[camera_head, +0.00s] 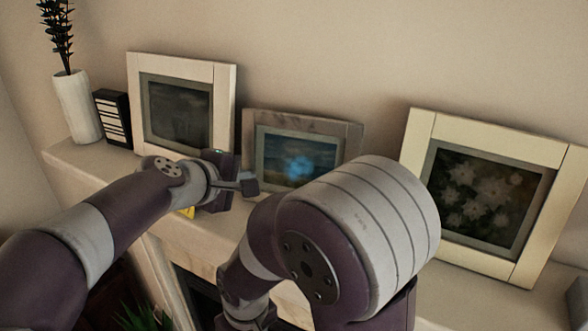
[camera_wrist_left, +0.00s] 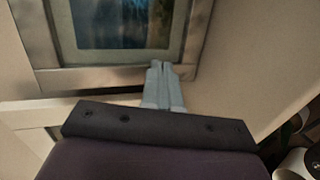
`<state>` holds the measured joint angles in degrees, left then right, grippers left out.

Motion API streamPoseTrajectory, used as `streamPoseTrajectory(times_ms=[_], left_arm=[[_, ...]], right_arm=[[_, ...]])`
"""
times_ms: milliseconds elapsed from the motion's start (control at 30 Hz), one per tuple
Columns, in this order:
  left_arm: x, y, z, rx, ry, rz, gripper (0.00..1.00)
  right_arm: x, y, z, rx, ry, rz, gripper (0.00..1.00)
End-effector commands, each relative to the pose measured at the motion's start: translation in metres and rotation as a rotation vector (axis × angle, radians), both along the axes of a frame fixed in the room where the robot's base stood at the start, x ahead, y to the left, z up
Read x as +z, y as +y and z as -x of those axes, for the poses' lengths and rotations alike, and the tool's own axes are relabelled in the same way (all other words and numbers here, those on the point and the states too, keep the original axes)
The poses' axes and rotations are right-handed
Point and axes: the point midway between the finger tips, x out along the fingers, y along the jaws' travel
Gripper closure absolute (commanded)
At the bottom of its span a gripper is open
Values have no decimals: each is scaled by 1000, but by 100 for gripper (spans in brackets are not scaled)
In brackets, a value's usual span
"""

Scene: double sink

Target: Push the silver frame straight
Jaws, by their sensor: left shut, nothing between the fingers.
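The silver frame (camera_head: 338,128) is the middle of three picture frames on the mantel, with a blue picture inside. It leans against the wall and looks turned relative to its neighbours. My right arm hides its lower right part in the head view. My left gripper (camera_head: 250,185) is in front of its lower left part. In the left wrist view the fingers (camera_wrist_left: 163,72) are shut and empty, with their tips at the lower border of the silver frame (camera_wrist_left: 100,76). I cannot tell whether they touch it. My right gripper is not visible; only its arm shows.
A white frame (camera_head: 183,62) stands on the left and a cream frame (camera_head: 412,150) on the right. A white vase (camera_head: 75,105) and a dark box (camera_head: 113,117) stand at the far left of the mantel (camera_head: 85,160). My right arm fills the middle foreground.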

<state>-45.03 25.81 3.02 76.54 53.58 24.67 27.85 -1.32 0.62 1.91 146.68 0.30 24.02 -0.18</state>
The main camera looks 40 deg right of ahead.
Motion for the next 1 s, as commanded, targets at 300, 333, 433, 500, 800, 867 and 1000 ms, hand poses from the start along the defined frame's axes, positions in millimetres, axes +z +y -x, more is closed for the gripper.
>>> streamPoseTrajectory(times_ms=[300, 333, 433, 500, 800, 867, 1000], left_arm=[[0, -6, -2, -1, 1, -2, 100], [0, -7, -3, -1, 1, -2, 100], [0, -9, -3, -1, 1, -1, 100], [1, -10, -4, -1, 1, -1, 100], [0, -15, -6, 0, 0, -1, 100], [0, -16, -7, 0, 0, -1, 100], [1, -19, -8, 0, 0, 0, 100]], right_arm=[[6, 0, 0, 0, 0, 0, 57], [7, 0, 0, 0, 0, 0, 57], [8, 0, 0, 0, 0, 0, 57], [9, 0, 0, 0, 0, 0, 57], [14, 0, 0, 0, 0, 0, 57], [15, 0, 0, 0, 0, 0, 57], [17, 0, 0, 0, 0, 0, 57]])
